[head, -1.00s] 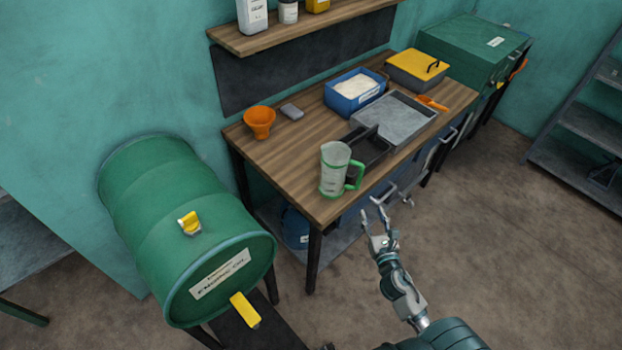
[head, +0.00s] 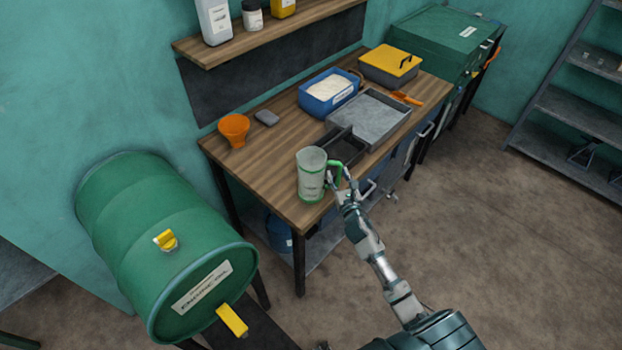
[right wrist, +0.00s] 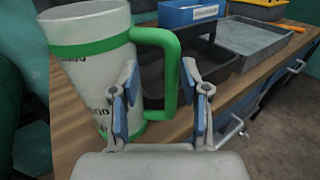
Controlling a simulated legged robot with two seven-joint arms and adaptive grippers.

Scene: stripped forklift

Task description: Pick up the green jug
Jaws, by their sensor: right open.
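The green jug (head: 311,176) is a pale translucent measuring jug with green bands and a green handle. It stands upright near the front corner of the wooden workbench (head: 272,202). In the right wrist view the jug (right wrist: 92,68) fills the left side, with its handle (right wrist: 172,75) facing my gripper. My right gripper (head: 341,180) is at the handle. In the right wrist view the open gripper (right wrist: 158,95) has one finger on each side of the handle's upright part, and contact cannot be told. My left gripper is not in view.
A black tray (head: 345,148) and a grey metal tray (head: 370,118) lie behind the jug. A blue bin (head: 328,95), an orange funnel (head: 234,130) and a yellow-lidded box (head: 391,65) are also on the bench.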

